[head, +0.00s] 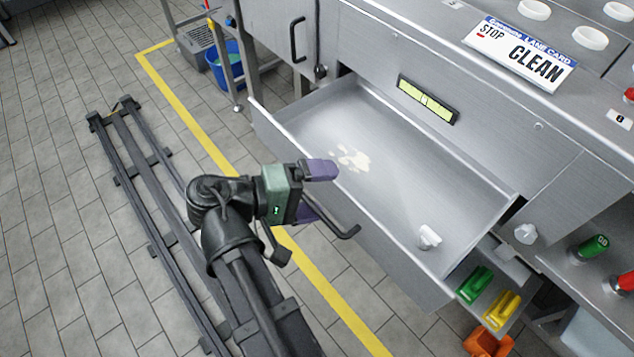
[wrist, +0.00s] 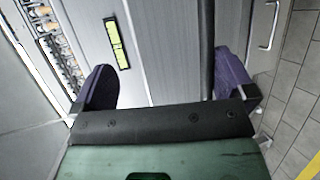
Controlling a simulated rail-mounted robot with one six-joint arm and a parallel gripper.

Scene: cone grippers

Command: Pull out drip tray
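The drip tray (head: 390,150) is a wide, shallow steel drawer extending out of the steel machine, with a whitish residue patch and a small white fitting (head: 428,237) inside. Its dark bar handle (head: 345,233) is on the front face. My gripper (head: 316,190) is at the tray's front, by the left part of the handle. One purple finger shows above the front rim and the other lower, beside the handle; I cannot tell whether they touch. In the wrist view my gripper (wrist: 165,85) has its fingers wide apart, with grey metal between them and no handle clearly visible there.
The steel machine (head: 370,45) stands behind the tray, with a yellow-green level strip (head: 427,100). Coloured blocks (head: 474,284) sit on a low shelf at right. A blue bucket (head: 226,62) is at back left.

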